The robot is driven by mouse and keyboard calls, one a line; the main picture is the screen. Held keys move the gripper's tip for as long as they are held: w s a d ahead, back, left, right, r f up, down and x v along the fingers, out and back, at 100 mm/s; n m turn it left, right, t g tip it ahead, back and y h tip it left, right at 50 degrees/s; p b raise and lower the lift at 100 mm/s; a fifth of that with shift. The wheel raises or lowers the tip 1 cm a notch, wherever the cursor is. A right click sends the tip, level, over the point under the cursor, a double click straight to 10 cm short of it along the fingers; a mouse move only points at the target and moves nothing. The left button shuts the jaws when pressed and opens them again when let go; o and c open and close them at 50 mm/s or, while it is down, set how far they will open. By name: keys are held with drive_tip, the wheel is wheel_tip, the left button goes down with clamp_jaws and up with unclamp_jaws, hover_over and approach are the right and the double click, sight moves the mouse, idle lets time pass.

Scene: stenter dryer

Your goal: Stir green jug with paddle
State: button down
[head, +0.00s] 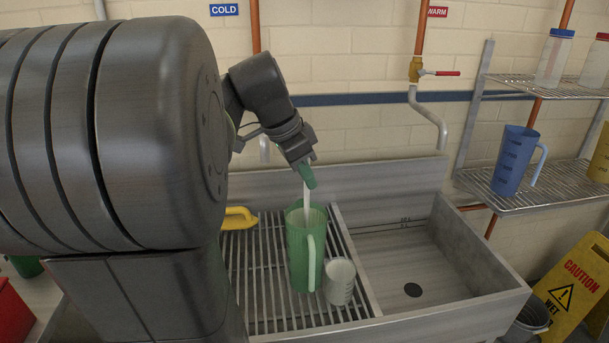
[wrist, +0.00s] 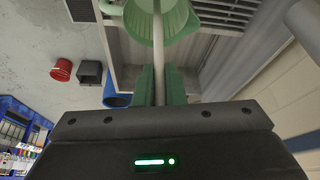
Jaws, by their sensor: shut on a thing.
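The green jug (head: 298,250) stands upright on the slatted drain rack, its pale handle toward the right front. Its rim also shows at the top of the wrist view (wrist: 183,30). My gripper (head: 307,178) is above the jug, its green fingers shut on the paddle (head: 307,205). The paddle's pale shaft runs down from the fingers into the jug's mouth, slightly tilted. In the wrist view the shaft (wrist: 158,60) passes between the two green fingers (wrist: 160,86). The paddle's lower end is hidden inside the jug.
A yellow-handled item (head: 238,217) lies behind left. The empty sink basin (head: 425,262) is at right. A blue jug (head: 512,160) stands on the wire shelf. A caution sign (head: 575,285) stands at far right.

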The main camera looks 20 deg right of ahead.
drive_tip(key=shift+r+p, duration=4.6)
drive_tip(key=shift+r, duration=1.65)
wheel_tip(320, 180, up, 3)
drive_tip(key=shift+f+p, duration=0.1)
drive_tip(key=shift+p, duration=1.1)
wheel_tip(320, 180, up, 2)
drive_tip(key=shift+r+p, duration=0.1)
drive_tip(key=shift+p, duration=0.2)
